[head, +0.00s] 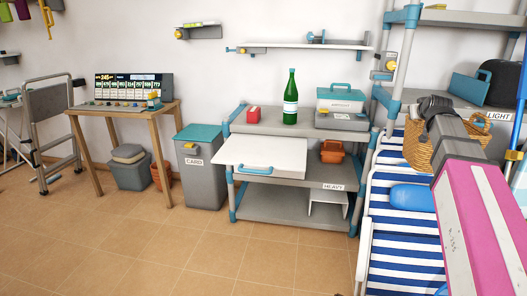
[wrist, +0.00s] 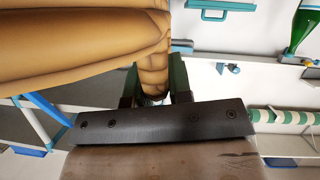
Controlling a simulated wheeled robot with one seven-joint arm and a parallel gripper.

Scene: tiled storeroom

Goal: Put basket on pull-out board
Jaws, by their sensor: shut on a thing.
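The tan woven basket (head: 424,152) is at the right in the head view, in front of the deckchair's upper end. In the wrist view the basket (wrist: 75,45) fills the upper left, with its woven strand running between my fingers. My gripper (head: 428,112) is shut on that strand at the top of the basket; it also shows in the wrist view (wrist: 153,88). The pull-out board (head: 262,153) is white with a blue handle and sticks out from the grey shelf unit, left of the basket. The board's visible top is bare.
An orange basket (head: 333,151) sits beside the board. A striped deckchair (head: 400,230) stands at right. A bin (head: 201,168) stands left. The floor in front is clear.

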